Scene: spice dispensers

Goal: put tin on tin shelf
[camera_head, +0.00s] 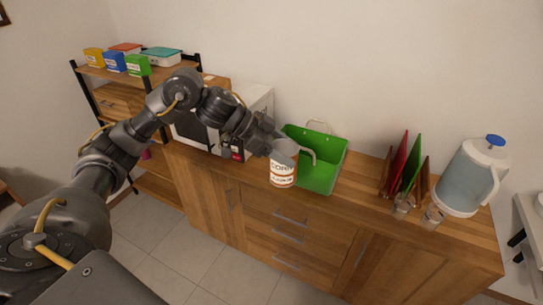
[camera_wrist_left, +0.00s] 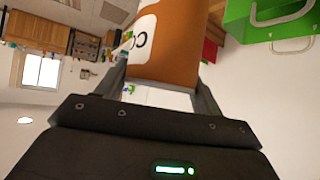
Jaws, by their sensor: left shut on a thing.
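The tin (camera_head: 283,172) has a white and orange label with the letters "CORN". It is held in front of the green basket, over the front edge of the wooden sideboard. My left gripper (camera_head: 284,148) is shut on the tin from above and behind, and its fingers partly cover the top of the tin. In the left wrist view the tin (camera_wrist_left: 165,45) sits between the two fingers, its orange side and part of the letters showing. A shelf rack (camera_head: 110,72) with several coloured boxes stands at the left; I cannot tell whether it is the tin shelf. My right gripper is not in view.
A green basket (camera_head: 322,176) stands on the wooden sideboard (camera_head: 350,207), right behind the tin. A white microwave (camera_head: 255,98) is left of it. Red and green boards in a rack (camera_head: 408,170), small glasses (camera_head: 402,206) and a water jug (camera_head: 468,180) stand at the right.

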